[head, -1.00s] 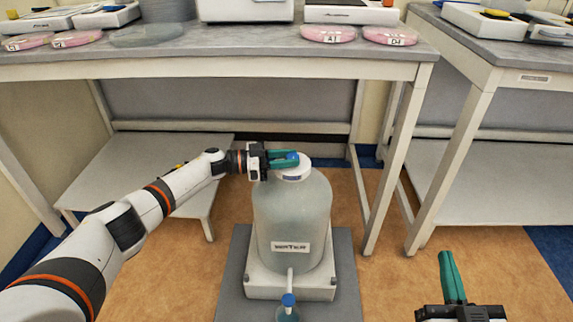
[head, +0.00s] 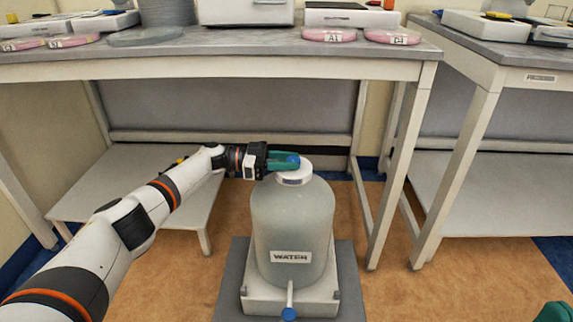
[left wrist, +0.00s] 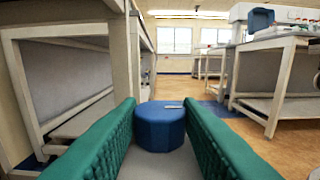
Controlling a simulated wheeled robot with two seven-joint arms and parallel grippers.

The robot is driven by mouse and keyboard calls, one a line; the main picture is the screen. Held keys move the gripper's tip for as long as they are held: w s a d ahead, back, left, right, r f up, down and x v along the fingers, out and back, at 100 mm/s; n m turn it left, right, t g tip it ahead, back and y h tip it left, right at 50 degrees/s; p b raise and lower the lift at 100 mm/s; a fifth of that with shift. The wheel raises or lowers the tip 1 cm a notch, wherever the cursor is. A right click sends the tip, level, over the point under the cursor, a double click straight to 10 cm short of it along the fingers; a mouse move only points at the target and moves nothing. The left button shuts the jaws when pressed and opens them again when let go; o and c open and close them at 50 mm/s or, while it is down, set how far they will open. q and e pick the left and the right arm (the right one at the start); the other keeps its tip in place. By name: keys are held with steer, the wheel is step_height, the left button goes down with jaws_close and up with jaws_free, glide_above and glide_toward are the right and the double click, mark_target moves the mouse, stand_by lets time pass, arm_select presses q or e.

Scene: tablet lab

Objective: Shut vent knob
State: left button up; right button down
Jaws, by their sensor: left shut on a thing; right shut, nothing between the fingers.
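The water bottle (head: 292,222) is a large, pale, translucent carboy with a label reading WATER. Its white cap (head: 297,176) carries the small blue vent knob (head: 293,161). My left gripper (head: 287,161) reaches in from the left and has its green fingers shut on the knob.
The bottle stands on a white base (head: 258,298) over a grey mat (head: 233,285). A blue-ended spout (head: 289,313) is at its front. A workbench (head: 230,65) spans behind, with another bench (head: 489,85) at right. Brown floor right of the bottle is clear.

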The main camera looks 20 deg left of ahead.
stand_by(0.5)
arm_select(q)
steer(key=o, duration=1)
steer(key=shift+d, duration=0.1)
steer(key=shift+s+a, duration=0.1)
steer(key=shift+a, duration=0.4)
steer(key=v, duration=1.1)
steer(key=shift+r, duration=0.1)
